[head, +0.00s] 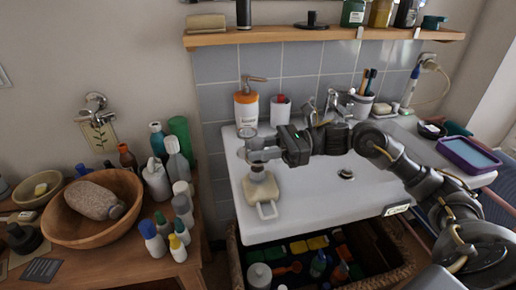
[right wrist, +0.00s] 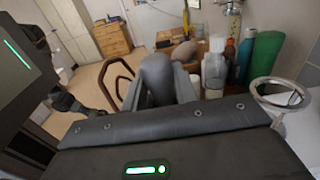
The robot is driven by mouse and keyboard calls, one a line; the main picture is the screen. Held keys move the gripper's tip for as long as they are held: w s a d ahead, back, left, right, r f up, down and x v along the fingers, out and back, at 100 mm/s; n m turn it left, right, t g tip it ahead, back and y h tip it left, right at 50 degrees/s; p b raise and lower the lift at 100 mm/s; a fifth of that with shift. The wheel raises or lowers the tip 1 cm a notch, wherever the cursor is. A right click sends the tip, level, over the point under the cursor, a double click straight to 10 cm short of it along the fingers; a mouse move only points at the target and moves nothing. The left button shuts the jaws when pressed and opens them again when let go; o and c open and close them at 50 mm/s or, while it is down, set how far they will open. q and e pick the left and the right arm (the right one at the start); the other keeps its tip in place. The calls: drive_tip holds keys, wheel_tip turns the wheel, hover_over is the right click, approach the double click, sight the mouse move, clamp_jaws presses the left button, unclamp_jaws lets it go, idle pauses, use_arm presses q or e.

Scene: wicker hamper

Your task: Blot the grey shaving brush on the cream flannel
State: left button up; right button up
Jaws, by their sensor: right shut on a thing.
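My right gripper (head: 258,158) is shut on the grey shaving brush, above the front left of the white sink. In the right wrist view a grey rounded piece of the brush (right wrist: 156,78) stands up between the fingers. In the head view the lower part of the brush (head: 258,174) shows below the fingers, pointing down. The cream flannel (head: 261,193) lies directly beneath it on the sink's left rim. The brush end seems to meet the flannel, but I cannot tell whether it touches. My left gripper is not in view.
A white loop (head: 267,210) sits at the flannel's front. A metal ring (head: 248,131) stands behind the gripper, near an orange-and-white pump bottle (head: 247,107). Several bottles and a wooden bowl (head: 92,235) crowd the left table. The basin's middle (head: 310,185) is clear.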

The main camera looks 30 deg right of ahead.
drive_tip(key=shift+s+a, duration=0.1)
drive_tip(key=shift+s, duration=0.45)
drive_tip(key=shift+s+a+f+b, duration=0.2)
drive_tip(key=shift+s+b, duration=0.25)
drive_tip(key=shift+b, duration=0.2)
drive_tip(key=shift+s+r, duration=0.1)
drive_tip(key=shift+s, duration=0.25)
drive_tip(key=shift+s+a+b, duration=0.1)
drive_tip(key=shift+s+b, duration=0.15)
drive_tip(key=shift+b, duration=0.1)
drive_tip(key=shift+s+a+r, duration=0.1)
drive_tip(key=shift+s, duration=0.4)
drive_tip(key=shift+s+a+b, duration=0.1)
drive_tip(key=shift+s+b, duration=0.3)
drive_tip(key=shift+b, duration=0.15)
drive_tip(key=shift+s+a+r, duration=0.1)
drive_tip(key=shift+s+r, duration=0.05)
drive_tip(key=shift+s, duration=0.15)
drive_tip(key=shift+s+a+f+b, duration=0.15)
drive_tip(key=shift+s+f+b, duration=0.1)
drive_tip(key=shift+s+b, duration=0.4)
drive_tip(key=shift+s+r, duration=0.1)
drive_tip(key=shift+r, duration=0.05)
